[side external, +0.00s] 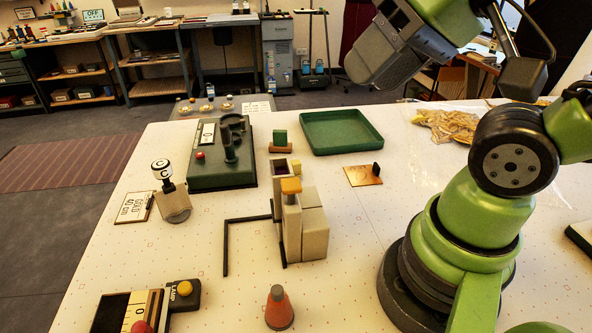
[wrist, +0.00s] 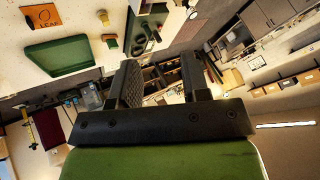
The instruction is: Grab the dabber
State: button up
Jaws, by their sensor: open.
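No label marks the dabber, so I cannot tell for certain which thing it is. One candidate is the yellow-topped upright piece (side external: 291,187) in the beige block stand (side external: 314,233) at mid-table. Another is the green block on a brown base (side external: 279,140) behind the stand; it also shows in the wrist view (wrist: 110,41). A black-and-white knob marked C (side external: 162,168) stands on a small block at the left. My gripper (wrist: 160,63) is open and empty, its fingers apart, high above the table and clear of these things.
A green tray (side external: 341,131) lies at the back, with a copper leaf square (side external: 363,175) before it. A green machine (side external: 221,167) stands at back left. An orange cone (side external: 278,308) and a black-framed panel (side external: 128,312) are near the front.

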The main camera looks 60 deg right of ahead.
jog(key=shift+o, duration=1)
